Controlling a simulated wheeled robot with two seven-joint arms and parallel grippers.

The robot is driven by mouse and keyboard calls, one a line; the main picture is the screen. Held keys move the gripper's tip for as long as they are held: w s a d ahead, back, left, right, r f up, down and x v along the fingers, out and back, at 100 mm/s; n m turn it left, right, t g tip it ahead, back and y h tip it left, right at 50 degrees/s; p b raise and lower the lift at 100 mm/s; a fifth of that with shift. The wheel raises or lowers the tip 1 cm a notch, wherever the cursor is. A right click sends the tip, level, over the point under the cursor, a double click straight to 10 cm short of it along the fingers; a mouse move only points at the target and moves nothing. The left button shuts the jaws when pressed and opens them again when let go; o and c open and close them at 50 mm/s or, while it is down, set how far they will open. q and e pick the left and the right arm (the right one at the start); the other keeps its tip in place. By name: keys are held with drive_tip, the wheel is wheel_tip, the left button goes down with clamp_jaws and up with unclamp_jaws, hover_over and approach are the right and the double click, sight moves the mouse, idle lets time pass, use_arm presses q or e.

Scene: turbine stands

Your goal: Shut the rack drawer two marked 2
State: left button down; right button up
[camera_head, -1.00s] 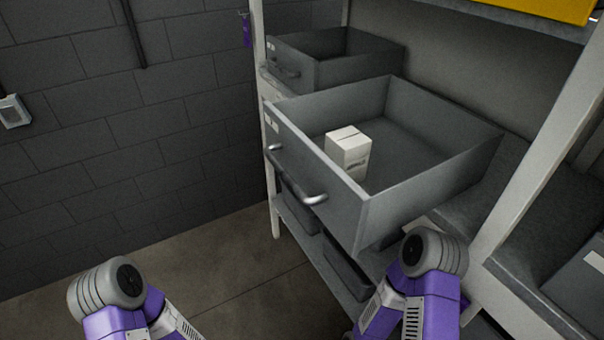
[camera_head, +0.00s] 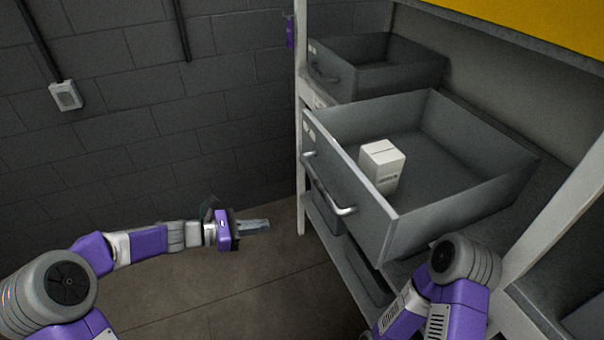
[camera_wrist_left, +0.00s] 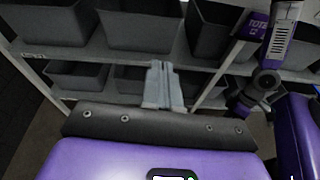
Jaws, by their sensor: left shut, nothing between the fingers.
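A grey drawer (camera_head: 378,226) stands pulled out of the rack in the head view, with a bar handle (camera_head: 329,189) on its front. A small white box (camera_head: 382,167) sits inside it. The label on its front is too small to read. Behind it, another grey drawer (camera_head: 330,75) also stands open and looks empty. My left gripper (camera_head: 262,225) is shut and empty, left of the nearer drawer's front and apart from it. In the left wrist view its closed fingers (camera_wrist_left: 163,86) point at the rack. My right gripper is not in view; only the right arm shows.
The white rack post (camera_head: 300,130) stands left of the drawers, and another (camera_head: 555,225) at the right. Grey bins (camera_wrist_left: 140,28) fill the shelves in the left wrist view. The floor (camera_head: 240,300) before the rack is clear. A dark block wall (camera_head: 130,150) closes the left.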

use_arm(q)
wheel_tip(320, 180, up, 10)
drive_tip(key=w+a+n+t+h, duration=0.1)
drive_tip(key=w+h, duration=0.1)
drive_tip(key=x, duration=1.3)
drive_tip(key=shift+r+t+p, duration=0.3)
drive_tip(key=shift+r+p, duration=0.05)
drive_tip(key=shift+p, duration=0.05)
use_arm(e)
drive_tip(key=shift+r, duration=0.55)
use_arm(q)
drive_tip(key=shift+w+d, duration=0.1)
drive_tip(key=shift+d, duration=0.05)
